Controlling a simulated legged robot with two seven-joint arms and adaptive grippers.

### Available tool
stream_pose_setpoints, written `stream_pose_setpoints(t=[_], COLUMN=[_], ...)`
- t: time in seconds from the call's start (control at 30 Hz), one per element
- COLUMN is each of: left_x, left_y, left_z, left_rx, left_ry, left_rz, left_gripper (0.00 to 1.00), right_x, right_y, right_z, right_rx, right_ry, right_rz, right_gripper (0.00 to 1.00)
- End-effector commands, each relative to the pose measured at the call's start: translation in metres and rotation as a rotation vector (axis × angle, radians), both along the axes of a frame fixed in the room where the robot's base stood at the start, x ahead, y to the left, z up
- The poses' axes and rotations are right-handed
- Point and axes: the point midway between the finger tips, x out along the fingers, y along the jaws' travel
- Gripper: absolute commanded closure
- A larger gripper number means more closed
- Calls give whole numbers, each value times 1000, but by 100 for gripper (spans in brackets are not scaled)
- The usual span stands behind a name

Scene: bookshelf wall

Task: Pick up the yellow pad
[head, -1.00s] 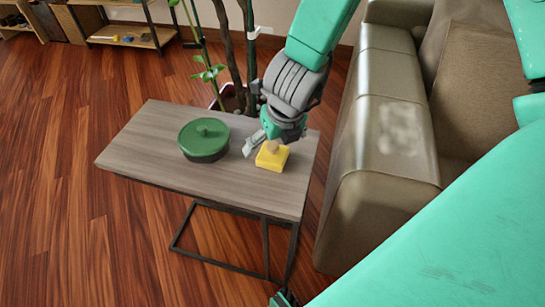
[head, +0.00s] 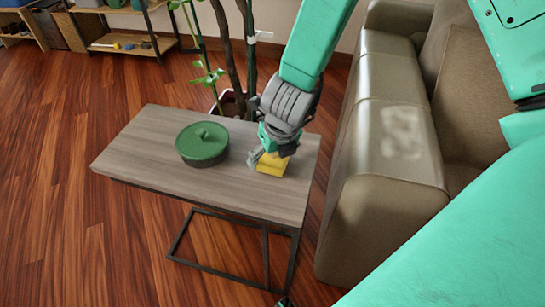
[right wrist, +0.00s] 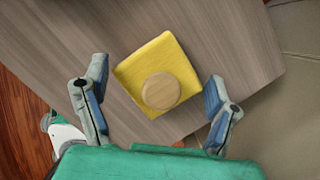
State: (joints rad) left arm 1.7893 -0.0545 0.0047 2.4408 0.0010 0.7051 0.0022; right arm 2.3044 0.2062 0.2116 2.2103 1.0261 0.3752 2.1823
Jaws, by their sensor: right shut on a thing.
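The yellow pad (head: 273,168) lies on the small wooden side table (head: 150,150), near its right end. In the right wrist view the yellow pad (right wrist: 150,58) is square, with a round wooden knob (right wrist: 160,91) on top. My right gripper (head: 267,160) reaches down over the pad from above and hides part of it and the knob in the head view. My left gripper is not in view.
A green lidded pot (head: 202,144) stands on the table left of the pad. A potted plant (head: 230,100) rises behind the table. A brown sofa (head: 385,190) stands close on the right. The table's left part is clear.

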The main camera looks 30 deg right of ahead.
Motion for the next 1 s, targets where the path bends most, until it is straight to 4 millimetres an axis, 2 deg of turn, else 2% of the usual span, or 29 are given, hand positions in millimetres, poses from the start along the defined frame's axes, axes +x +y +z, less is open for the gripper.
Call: stream_pose_setpoints(t=[0.17,0.4,0.53,0.7,0.97,1.0], left_x=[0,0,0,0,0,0], left_y=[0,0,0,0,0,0], left_z=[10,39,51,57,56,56], left_rx=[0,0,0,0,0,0], left_ry=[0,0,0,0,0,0], left_rz=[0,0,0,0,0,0], left_gripper=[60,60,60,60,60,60], right_x=[0,1,1,0,0,0], right_y=[0,0,0,0,0,0], right_z=[17,69,89,100,100,100], right_rx=[-1,-1,0,-1,0,0], right_ry=[-2,-4,-2,0,0,0], right_rz=[0,0,0,0,0,0], right_gripper=[49,49,49,49,49,28])
